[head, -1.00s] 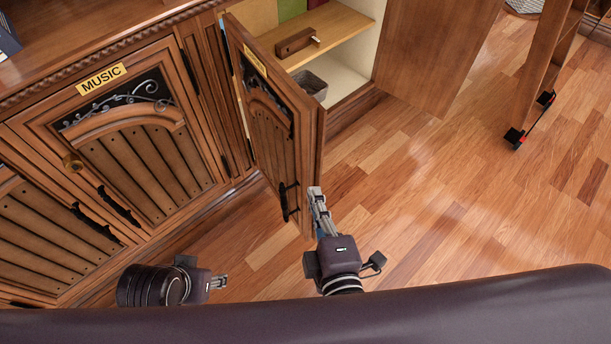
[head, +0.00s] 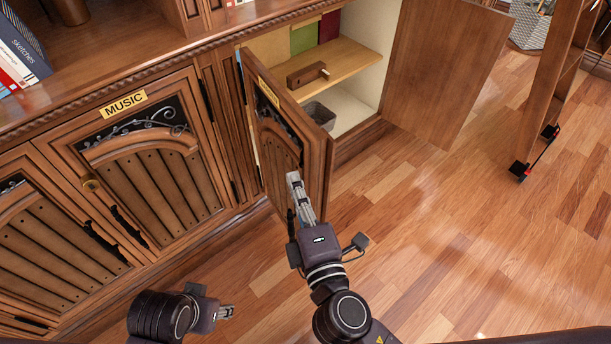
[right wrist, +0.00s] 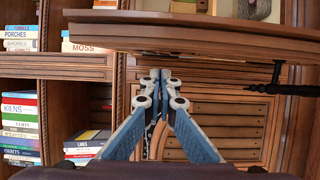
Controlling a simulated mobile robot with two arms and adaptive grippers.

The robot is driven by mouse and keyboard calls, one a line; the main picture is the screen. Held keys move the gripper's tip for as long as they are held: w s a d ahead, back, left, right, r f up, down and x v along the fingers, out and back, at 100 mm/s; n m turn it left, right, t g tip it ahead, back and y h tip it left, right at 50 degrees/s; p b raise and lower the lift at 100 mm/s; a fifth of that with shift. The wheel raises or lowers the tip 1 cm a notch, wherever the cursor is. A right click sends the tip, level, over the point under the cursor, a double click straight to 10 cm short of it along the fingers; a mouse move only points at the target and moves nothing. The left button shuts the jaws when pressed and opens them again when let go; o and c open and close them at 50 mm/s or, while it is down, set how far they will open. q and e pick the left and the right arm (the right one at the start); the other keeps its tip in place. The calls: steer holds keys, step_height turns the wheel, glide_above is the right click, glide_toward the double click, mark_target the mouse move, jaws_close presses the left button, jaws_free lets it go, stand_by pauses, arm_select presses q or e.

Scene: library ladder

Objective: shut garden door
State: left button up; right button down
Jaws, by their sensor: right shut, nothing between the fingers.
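A carved cabinet door (head: 277,150) stands open, swung out toward me. Its small gold label (head: 268,92) is too small to read, so I cannot confirm it is the garden door. My right gripper (head: 293,178) is shut and empty, in front of the door's outer face near its free edge; I cannot tell whether it touches. The gripper also shows in the right wrist view (right wrist: 160,75), below a wooden panel (right wrist: 200,38) with a black handle (right wrist: 275,85). My left gripper (head: 228,312) is low at the left, away from the door; its jaws are unclear.
Behind the door, the open compartment has a shelf (head: 345,62) with a wooden block (head: 308,74), and a grey bin (head: 320,115) below. A plain open panel (head: 440,75) stands right of it. The MUSIC door (head: 150,170) is shut. A wheeled ladder (head: 550,90) stands right; floor between is clear.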

steer(key=shift+w+d, duration=0.25)
steer(key=shift+d, duration=0.25)
steer(key=shift+w+d, duration=0.25)
steer(key=shift+d, duration=0.25)
